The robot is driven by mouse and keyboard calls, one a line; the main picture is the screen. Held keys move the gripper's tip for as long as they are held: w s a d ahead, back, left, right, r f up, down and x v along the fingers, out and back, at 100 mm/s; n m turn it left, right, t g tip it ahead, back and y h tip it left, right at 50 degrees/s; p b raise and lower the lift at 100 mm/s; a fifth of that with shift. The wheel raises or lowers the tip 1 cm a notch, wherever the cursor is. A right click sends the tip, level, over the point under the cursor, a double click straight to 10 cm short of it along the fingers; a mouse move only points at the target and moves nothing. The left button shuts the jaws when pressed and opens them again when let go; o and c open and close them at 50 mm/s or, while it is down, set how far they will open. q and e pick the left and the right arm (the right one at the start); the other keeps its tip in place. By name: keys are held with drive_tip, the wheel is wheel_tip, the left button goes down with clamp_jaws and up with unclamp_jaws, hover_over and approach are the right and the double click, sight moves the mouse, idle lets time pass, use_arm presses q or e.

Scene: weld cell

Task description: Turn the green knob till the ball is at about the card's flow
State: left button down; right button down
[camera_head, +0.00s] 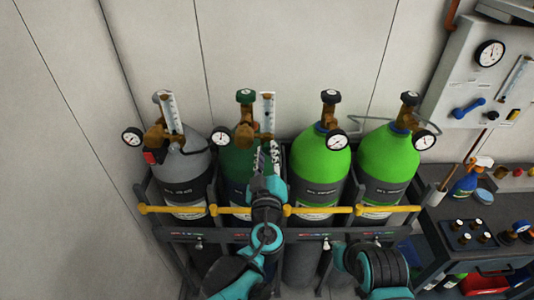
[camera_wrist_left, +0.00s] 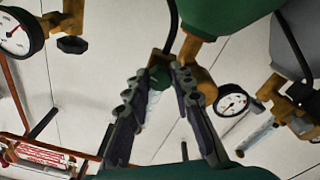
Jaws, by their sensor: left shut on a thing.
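My left gripper (camera_head: 266,150) is in front of the dark green cylinder (camera_head: 237,160), below its flow tube (camera_head: 267,107). In the left wrist view, the left gripper (camera_wrist_left: 159,76) is shut on the green knob (camera_wrist_left: 159,79), which sits between the fingertips beside a brass fitting (camera_wrist_left: 201,82). In the head view the gripper hides the knob. The ball in the flow tube is too small to make out. I cannot pick out the card. My right gripper is not in view; part of my right arm shows at lower right.
A grey cylinder (camera_head: 184,165) with its own flow tube (camera_head: 171,113) stands to the left. Two bright green cylinders (camera_head: 321,165) (camera_head: 387,165) stand to the right. A yellow bar (camera_head: 328,210) crosses the rack front. A bench with a spray bottle (camera_head: 466,180) is at right.

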use_arm(q)
drive_tip(key=shift+n, duration=2.4)
drive_tip(key=c, duration=1.3)
unclamp_jaws()
drive_tip(key=s, duration=1.2)
drive_tip(key=shift+f, duration=0.35)
drive_tip(key=shift+y, duration=0.4)
